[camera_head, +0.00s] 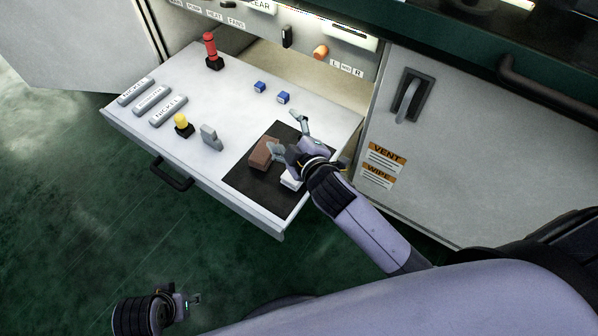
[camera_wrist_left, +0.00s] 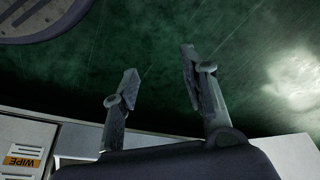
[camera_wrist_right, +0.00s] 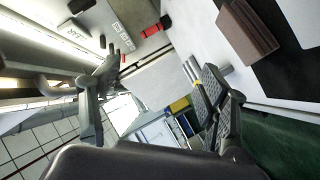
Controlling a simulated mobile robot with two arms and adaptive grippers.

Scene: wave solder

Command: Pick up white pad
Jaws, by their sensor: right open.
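The white pad (camera_head: 289,183) lies on the black mat (camera_head: 250,183) in the open drawer, partly hidden by my right gripper and wrist. A brown block (camera_head: 264,152) lies on the mat beside it; it also shows in the right wrist view (camera_wrist_right: 247,32). My right gripper (camera_head: 288,136) is open and empty above the mat, with one finger overlapping the brown block in the head view. I cannot tell how high it is. My left gripper (camera_head: 190,300) is low over the green floor, away from the drawer. In the left wrist view its fingers (camera_wrist_left: 158,68) are apart and empty.
The drawer (camera_head: 215,95) also holds a red-handled tool (camera_head: 211,50), two blue cubes (camera_head: 271,92), a yellow-topped part (camera_head: 183,124), a grey part (camera_head: 210,137) and several labelled bars (camera_head: 151,99). The cabinet door (camera_head: 450,140) stands close to the right.

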